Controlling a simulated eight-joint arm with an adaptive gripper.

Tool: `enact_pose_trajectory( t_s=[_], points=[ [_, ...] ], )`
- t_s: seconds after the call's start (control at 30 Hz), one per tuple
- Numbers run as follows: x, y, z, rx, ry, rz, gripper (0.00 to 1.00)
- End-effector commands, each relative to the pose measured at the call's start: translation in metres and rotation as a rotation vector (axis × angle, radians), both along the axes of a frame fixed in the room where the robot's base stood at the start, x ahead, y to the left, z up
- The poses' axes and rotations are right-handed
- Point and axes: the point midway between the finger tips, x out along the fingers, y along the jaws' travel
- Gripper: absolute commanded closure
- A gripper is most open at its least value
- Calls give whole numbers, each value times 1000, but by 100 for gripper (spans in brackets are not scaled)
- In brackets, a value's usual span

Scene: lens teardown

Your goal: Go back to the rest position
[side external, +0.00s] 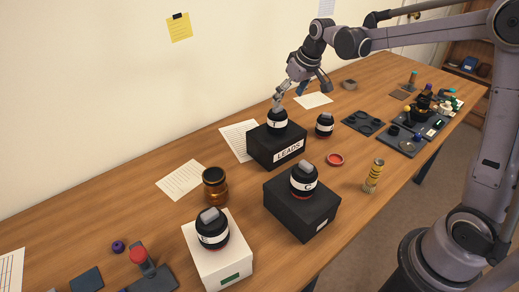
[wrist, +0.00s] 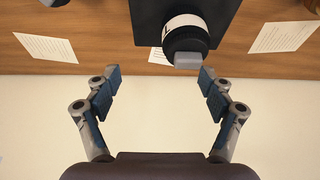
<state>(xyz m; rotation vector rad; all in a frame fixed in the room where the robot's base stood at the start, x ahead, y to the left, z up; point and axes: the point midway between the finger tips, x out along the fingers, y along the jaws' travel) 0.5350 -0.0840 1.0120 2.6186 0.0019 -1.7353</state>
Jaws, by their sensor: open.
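My gripper (wrist: 160,80) is open and empty in the wrist view, with a finger on each side. In the side external view my gripper (side external: 279,103) hangs just above a black jar with a white label (side external: 277,121). That jar stands upright on the black box marked LEADS (side external: 277,148). In the wrist view the jar (wrist: 187,35) and its grey top lie ahead of the fingers, nearer the right one. I cannot tell whether a finger touches it; the fingertips partly overlap its top in the side view.
A second black box (side external: 318,213) and a white box (side external: 222,262) each carry a jar. A small jar (side external: 324,125), amber jar (side external: 214,187), red ring (side external: 335,159) and yellow striped cylinder (side external: 373,176) stand on the table. Dark trays (side external: 362,123) lie right. The wall (side external: 90,100) is behind.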

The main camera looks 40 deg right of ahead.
Motion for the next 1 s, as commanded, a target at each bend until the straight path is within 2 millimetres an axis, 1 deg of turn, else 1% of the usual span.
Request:
enact_pose_trajectory(
  t_s=[0.03, 0.5, 0.77, 1.0],
  points=[
    [-5, -7, 5, 1, 0, -4, 18],
    [-46, -62, 46, 1, 0, -4, 18],
    [-77, -88, 26, 4, 18, -184, 18],
    [-107, -110, 10, 7, 27, -353, 18]
  ],
)
